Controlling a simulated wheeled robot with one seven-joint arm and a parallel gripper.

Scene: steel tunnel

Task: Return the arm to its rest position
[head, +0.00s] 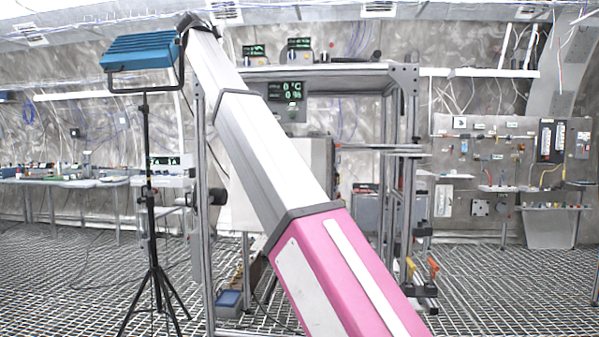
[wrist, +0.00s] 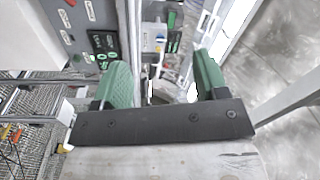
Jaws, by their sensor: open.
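My arm (head: 265,150) rises from the lower right of the head view to the upper left, with a pink lower link and a white upper link. Its upper end is near the top of the frame, close to the blue lamp. My gripper is not visible in the head view. In the wrist view my gripper (wrist: 160,88) shows two green fingers standing well apart on a dark bar. It is open, and I see nothing held between the fingers. Behind them are a panel with small green displays (wrist: 107,50) and metal rails.
A blue lamp (head: 140,50) on a black tripod (head: 152,230) stands left of my arm. A metal frame (head: 330,75) with displays stands behind the arm. A bench (head: 70,182) is at the far left, a tool panel (head: 490,160) at the right. The grated floor (head: 510,285) is clear at lower right.

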